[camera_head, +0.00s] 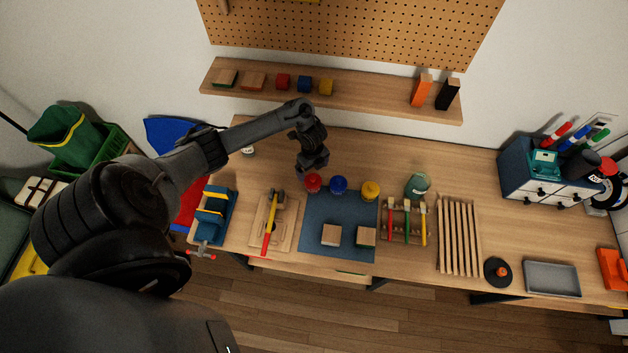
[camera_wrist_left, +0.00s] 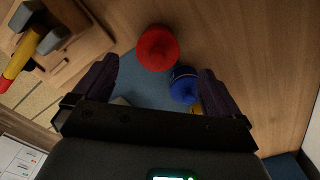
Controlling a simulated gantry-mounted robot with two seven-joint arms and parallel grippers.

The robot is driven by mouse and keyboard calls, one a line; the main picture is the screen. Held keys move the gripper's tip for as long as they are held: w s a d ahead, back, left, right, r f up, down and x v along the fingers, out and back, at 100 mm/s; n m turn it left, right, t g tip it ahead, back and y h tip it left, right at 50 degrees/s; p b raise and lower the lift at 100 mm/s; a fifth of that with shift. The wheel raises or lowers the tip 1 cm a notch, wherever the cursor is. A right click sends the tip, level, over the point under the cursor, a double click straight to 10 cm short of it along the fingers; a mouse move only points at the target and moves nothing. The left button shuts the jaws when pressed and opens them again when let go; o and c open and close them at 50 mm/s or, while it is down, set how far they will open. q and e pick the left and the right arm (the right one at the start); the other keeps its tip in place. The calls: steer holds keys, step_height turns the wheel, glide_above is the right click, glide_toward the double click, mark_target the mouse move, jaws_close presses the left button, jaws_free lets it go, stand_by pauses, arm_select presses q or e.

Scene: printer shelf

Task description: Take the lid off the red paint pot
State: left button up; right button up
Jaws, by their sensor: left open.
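The red paint pot (camera_head: 313,184) stands at the back left corner of the blue mat (camera_head: 308,247). In the left wrist view the red pot (camera_wrist_left: 157,48) shows a round red top with a small raised middle, which looks like its lid. My left gripper (camera_head: 315,168) is just behind and above it in the head view. In the left wrist view my left gripper (camera_wrist_left: 156,72) has its two dark fingers wide apart and nothing between them at their tips. The red pot lies just beyond the fingertips. My right gripper is not in view.
A blue pot (camera_head: 338,184) stands close to the right of the red one, and a yellow pot (camera_head: 371,190) further right. A hammer (camera_head: 271,222) lies on a wooden board to the left. Two wooden blocks (camera_head: 331,235) (camera_head: 366,236) sit at the mat's front.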

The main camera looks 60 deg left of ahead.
mark_target(312, 177)
arm_select(q)
steer(key=shift+s+f, duration=0.1)
steer(key=shift+f, duration=2.7)
steer(key=c, duration=1.1)
